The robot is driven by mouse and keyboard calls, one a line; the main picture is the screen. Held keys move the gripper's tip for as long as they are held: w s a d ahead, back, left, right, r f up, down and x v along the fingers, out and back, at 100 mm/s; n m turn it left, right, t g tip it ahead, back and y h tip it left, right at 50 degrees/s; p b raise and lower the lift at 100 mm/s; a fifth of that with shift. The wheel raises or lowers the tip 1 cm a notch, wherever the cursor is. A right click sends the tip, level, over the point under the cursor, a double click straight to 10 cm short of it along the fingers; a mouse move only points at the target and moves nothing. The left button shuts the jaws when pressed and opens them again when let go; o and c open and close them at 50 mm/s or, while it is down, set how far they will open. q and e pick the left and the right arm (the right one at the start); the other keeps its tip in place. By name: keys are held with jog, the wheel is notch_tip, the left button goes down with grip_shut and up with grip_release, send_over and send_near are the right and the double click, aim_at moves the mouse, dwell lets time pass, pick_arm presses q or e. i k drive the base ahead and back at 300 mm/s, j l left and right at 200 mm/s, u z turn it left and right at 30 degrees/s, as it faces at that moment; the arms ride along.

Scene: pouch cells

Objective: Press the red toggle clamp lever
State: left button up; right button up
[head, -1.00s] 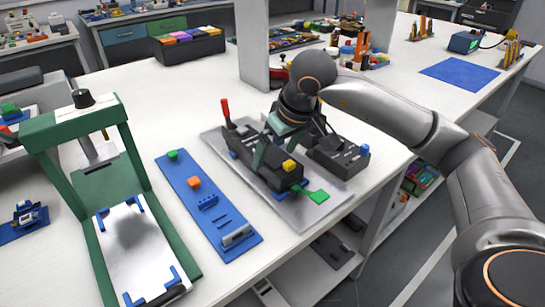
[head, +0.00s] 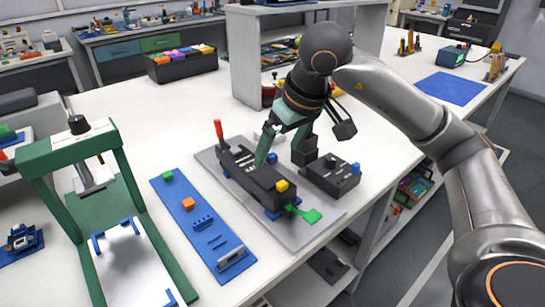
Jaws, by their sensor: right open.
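The red toggle clamp lever (head: 218,129) stands upright at the back left end of a black fixture (head: 250,172). The fixture sits on a grey plate (head: 298,233) and has a yellow block and a green tab at its front end. My right gripper (head: 281,160) is open, with green fingers pointing down. One finger is over or beside the fixture and the other is near the black box to its right; I cannot tell whether they touch. The gripper is to the right of the red lever and apart from it. My left gripper is not in view.
A blue strip (head: 197,220) with small parts lies to the left. A green press frame (head: 139,178) stands further left. A grey shelf unit (head: 240,60) rises behind my right arm.

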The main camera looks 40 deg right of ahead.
aim_at(220, 134)
jog(key=k, duration=1)
